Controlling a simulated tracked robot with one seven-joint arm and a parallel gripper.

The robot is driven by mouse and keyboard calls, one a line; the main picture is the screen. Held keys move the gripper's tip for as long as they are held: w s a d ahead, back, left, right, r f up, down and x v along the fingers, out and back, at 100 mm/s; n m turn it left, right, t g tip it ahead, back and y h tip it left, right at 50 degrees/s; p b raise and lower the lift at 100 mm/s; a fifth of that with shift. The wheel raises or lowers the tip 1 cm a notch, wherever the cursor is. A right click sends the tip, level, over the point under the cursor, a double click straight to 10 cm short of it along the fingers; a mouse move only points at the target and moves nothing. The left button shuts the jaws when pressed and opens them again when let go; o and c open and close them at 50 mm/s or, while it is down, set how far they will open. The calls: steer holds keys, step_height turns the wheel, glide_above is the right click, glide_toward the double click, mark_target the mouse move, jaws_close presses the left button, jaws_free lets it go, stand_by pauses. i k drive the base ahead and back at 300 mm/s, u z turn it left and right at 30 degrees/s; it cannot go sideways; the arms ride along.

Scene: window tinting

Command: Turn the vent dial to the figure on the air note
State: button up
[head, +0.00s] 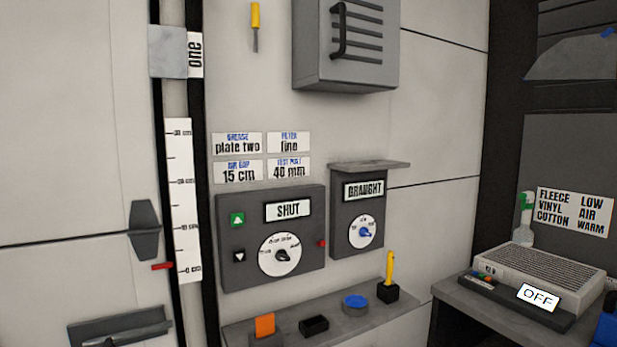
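The air note (239,171) is a white card on the wall, reading "AIR GAP 15 cm". Below it, a dark grey box (228,268) has a "SHUT" display (289,209), and a white dial (280,255) with a dark knob; its scale is too small to read. To its right, a box marked "DRAUGHT" (364,190) has a smaller white dial (364,231) with a blue knob. No dial carries a readable "vent" label, so I cannot tell which is the vent dial. My gripper is not in view.
A cm scale (182,210) with a red pointer (162,266) near 0 stands left. A ledge (345,328) below holds small items. A machine showing "OFF" (537,297) sits right. A louvred box (345,45) hangs above.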

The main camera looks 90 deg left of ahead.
mark_target(280, 256)
steer(key=z, duration=0.95)
steer(key=i, duration=0.15)
steer(key=u, duration=3.25)
steer(key=i, duration=0.15)
steer(key=u, duration=1.5)
steer(key=i, duration=1)
steer(key=z, duration=0.65)
